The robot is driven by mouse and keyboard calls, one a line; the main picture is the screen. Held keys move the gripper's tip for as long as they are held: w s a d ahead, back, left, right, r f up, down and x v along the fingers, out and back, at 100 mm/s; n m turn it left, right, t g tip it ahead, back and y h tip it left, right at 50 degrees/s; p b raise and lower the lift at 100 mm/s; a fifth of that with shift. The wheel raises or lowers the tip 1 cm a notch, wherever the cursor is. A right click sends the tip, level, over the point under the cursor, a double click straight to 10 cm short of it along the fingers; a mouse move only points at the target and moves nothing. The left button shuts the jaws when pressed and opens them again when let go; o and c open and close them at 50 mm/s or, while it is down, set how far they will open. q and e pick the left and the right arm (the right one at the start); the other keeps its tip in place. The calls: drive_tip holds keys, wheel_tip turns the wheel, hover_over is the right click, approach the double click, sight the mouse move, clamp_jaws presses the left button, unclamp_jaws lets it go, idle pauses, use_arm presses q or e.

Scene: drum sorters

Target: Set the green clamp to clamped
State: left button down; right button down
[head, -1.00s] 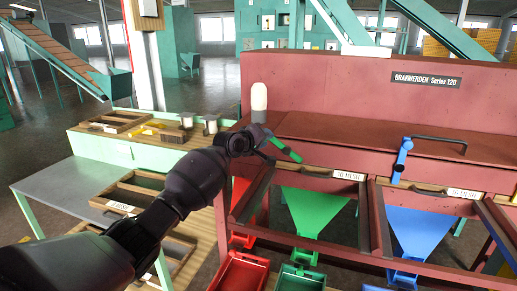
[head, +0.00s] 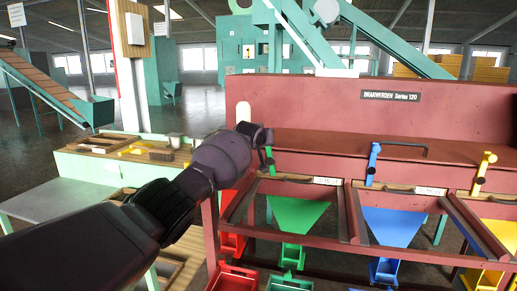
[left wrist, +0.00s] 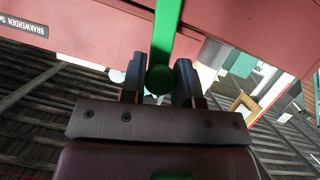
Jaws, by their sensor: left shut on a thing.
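The green clamp (head: 269,155) is on the front of the red machine, above the green chute (head: 297,212). Its lever stands close to upright, with its upper end at my left gripper (head: 268,136). In the left wrist view the green lever (left wrist: 166,35) runs down to a round end between the two fingers of my left gripper (left wrist: 159,82). The gripper is shut on the clamp's lever. The gripper hides part of the clamp in the head view. My right gripper is not in view.
The blue clamp (head: 373,164) and yellow clamp (head: 481,172) stand upright to the right. A dark handle (head: 398,147) sits on the red lid near the blue clamp. Below are the blue chute (head: 393,225) and a red tray (head: 234,279). A bench (head: 82,165) stands at left.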

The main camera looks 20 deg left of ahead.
use_arm(q)
drive_tip(key=shift+d+r+m, duration=0.15)
drive_tip(key=shift+d+m, duration=0.35)
drive_tip(key=shift+d, duration=0.05)
drive_tip(key=shift+d+m+y, duration=0.3)
drive_tip(key=shift+d+y, duration=0.05)
drive_tip(key=shift+y, duration=0.25)
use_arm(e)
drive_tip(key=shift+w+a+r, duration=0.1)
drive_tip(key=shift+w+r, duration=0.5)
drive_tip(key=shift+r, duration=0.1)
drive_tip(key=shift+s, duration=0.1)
